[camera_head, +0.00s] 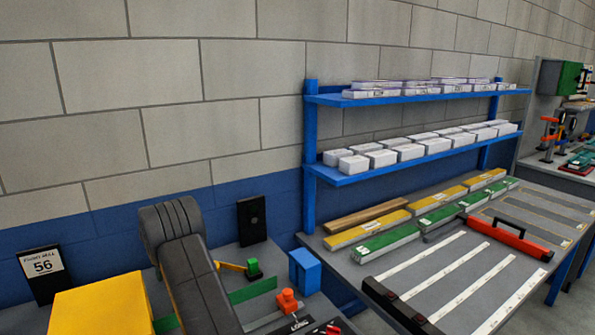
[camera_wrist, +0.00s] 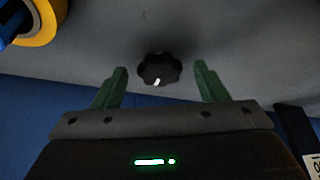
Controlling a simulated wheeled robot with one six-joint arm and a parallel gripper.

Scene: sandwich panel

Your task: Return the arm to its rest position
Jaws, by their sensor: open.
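My gripper (camera_wrist: 159,72) shows in the wrist view with its two green fingers wide apart. It holds nothing. A black lobed knob (camera_wrist: 159,69) with a white mark appears between the fingertips, against a grey surface. I cannot tell how far it is from the fingers. In the head view, my dark grey arm rises at the lower left, bent at the top near the wall. My gripper is not clearly seen there.
A blue shelf (camera_head: 420,160) carries several white boxes. A grey table (camera_head: 400,272) holds long green and yellow bars. A yellow ring (camera_wrist: 45,22) shows in the wrist view.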

